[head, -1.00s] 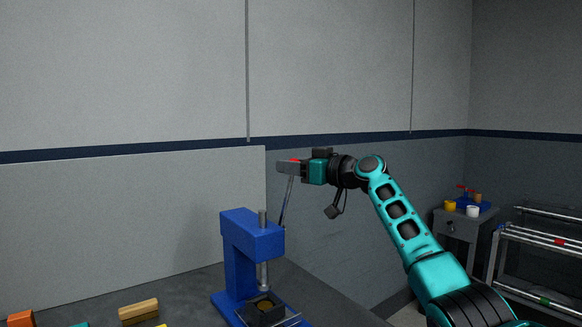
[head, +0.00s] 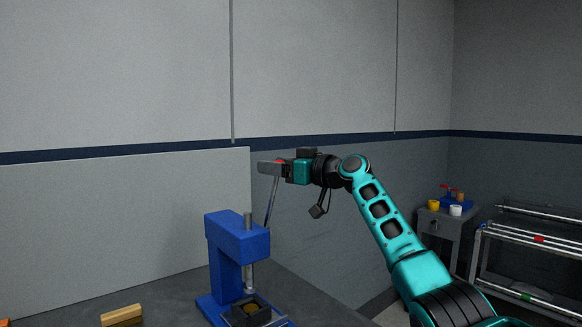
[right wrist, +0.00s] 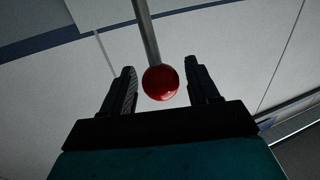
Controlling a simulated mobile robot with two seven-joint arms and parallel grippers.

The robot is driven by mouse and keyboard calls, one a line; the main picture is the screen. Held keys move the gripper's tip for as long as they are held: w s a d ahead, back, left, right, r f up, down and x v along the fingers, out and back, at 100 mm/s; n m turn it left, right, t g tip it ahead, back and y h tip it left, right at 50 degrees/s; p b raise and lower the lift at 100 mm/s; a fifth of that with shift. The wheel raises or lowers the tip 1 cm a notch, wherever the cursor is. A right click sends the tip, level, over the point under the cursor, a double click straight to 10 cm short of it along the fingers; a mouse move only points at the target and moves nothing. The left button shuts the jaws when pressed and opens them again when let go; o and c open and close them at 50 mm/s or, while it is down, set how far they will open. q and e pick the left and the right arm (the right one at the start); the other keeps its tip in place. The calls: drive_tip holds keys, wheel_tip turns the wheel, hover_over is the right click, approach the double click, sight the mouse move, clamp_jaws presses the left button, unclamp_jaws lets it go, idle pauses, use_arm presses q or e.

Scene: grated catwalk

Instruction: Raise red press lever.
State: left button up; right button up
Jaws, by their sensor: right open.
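The blue press (head: 238,245) stands on the dark table, its steel ram pointing down over a dark block. Its lever (head: 271,204) is a thin steel rod that rises steeply from the press's right side. The red ball knob (head: 281,161) at the rod's top is mostly hidden behind my right gripper (head: 266,168). In the right wrist view the red knob (right wrist: 160,83) sits between the two dark fingers of the right gripper (right wrist: 161,82), with a gap on each side. The right gripper is open. My left gripper is not in view.
A wooden block (head: 121,315) lies on the table (head: 180,290) left of the press. A grey panel (head: 120,220) stands behind the table. A grey cabinet (head: 441,230) with cups and a rail rack (head: 530,255) are at the right.

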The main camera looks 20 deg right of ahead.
drive_tip(key=b+v, duration=0.2)
drive_tip(key=v, duration=1)
drive_tip(key=shift+s+d, duration=0.2)
drive_tip(key=shift+s, duration=0.15)
drive_tip(key=shift+r, duration=0.1)
